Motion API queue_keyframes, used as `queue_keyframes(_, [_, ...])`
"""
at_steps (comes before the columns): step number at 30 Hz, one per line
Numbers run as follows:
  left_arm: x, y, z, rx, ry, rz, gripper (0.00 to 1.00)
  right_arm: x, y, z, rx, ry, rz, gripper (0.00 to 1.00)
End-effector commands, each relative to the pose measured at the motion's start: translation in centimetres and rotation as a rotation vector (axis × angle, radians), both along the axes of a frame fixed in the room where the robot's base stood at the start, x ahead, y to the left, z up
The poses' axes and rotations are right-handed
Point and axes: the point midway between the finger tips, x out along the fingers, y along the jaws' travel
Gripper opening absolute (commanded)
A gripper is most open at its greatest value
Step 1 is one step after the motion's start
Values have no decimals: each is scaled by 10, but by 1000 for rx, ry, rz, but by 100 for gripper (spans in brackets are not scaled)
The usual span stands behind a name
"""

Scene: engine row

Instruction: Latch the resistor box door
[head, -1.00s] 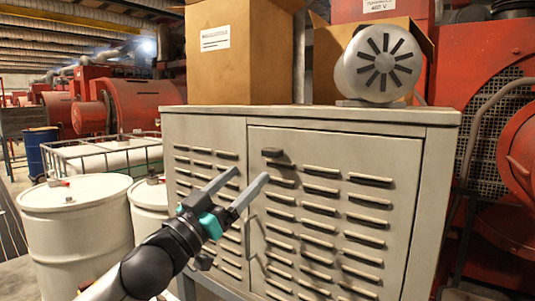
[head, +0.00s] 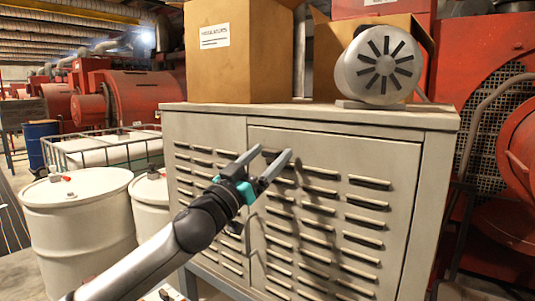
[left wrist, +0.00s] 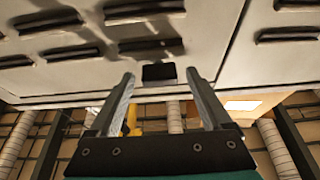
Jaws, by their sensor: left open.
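The resistor box (head: 310,116) is a beige metal cabinet with louvred slots. Its right door (head: 390,165) looks about flush with the frame; I cannot tell if it is fully shut. A small dark latch handle (head: 271,153) sits at the door's upper left. My left gripper (head: 273,151) is open, with its fingertips on either side of the latch in the head view. In the left wrist view, the dark latch (left wrist: 158,72) shows between and just beyond the open fingers (left wrist: 160,80). I cannot tell if they touch it. My right gripper is not in view.
A cardboard box (head: 235,60) and a grey motor with a slotted face (head: 380,62) stand on the cabinet top. White drums (head: 75,225) stand at the left. Red machinery (head: 495,150) is close on the right.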

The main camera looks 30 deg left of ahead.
Motion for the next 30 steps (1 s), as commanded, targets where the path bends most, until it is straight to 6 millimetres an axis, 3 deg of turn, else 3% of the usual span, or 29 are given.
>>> queue_keyframes(9, [1,-1,0,0,1,-1,82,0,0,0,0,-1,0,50])
queue_keyframes(30, [1,0,0,0,0,-1,4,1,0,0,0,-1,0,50])
